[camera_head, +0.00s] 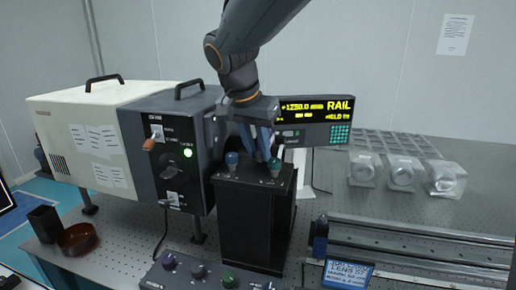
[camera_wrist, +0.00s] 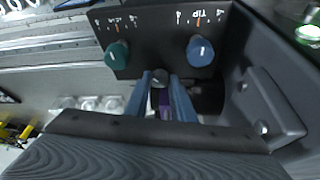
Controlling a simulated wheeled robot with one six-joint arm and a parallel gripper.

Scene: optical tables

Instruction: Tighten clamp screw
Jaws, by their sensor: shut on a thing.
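My gripper (camera_head: 258,150) reaches down behind the black box (camera_head: 250,222), over its top between a blue knob (camera_head: 232,158) and a green knob (camera_head: 275,164). In the wrist view its two blue fingers (camera_wrist: 165,88) are close together, with a small dark round screw head (camera_wrist: 159,76) between their tips. This looks like the clamp screw, and the gripper is shut on it. A purple part lies lower between the fingers. The blue knob (camera_wrist: 200,51) and the green knob (camera_wrist: 117,54) are just beyond the fingers, untouched. The screw's shaft is hidden.
A grey-black instrument (camera_head: 165,150) with a lit green lamp stands close on the left. A yellow-lit RAIL display (camera_head: 318,119) is behind the gripper. A control box with coloured knobs (camera_head: 205,272) is in front. Rails (camera_head: 420,245) and clear-covered optics (camera_head: 402,175) lie right.

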